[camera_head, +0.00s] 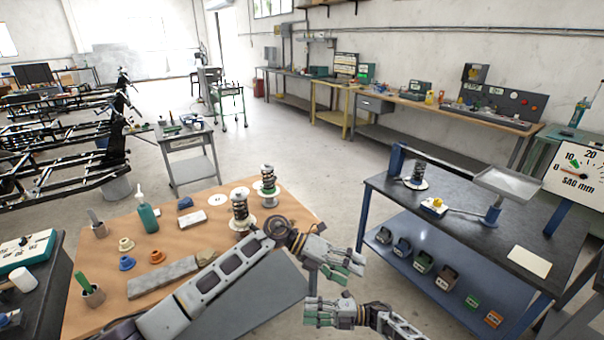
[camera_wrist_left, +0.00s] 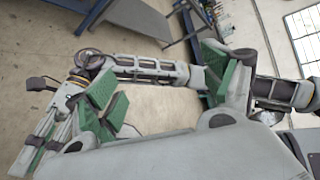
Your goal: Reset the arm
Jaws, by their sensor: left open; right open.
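My left arm reaches in from the lower left across the front of the brown-topped table. Its left gripper (camera_head: 348,268) is past the table's right edge, over the floor, with its green-padded fingers apart. In the left wrist view, the left gripper (camera_wrist_left: 168,98) shows two spread green-padded fingers with nothing between them. My right gripper (camera_head: 312,312) points left, just below the left gripper in the head view. It is open and no held thing shows. I cannot tell whether the two grippers touch.
The brown-topped table (camera_head: 292,207) bears two spring assemblies (camera_head: 240,208) (camera_head: 268,187), a green bottle (camera_head: 147,215) and small rings. At right stands a dark-topped blue table (camera_head: 470,233) with another spring unit (camera_head: 417,176) and a tray stand (camera_head: 508,184). Floor shows between the tables.

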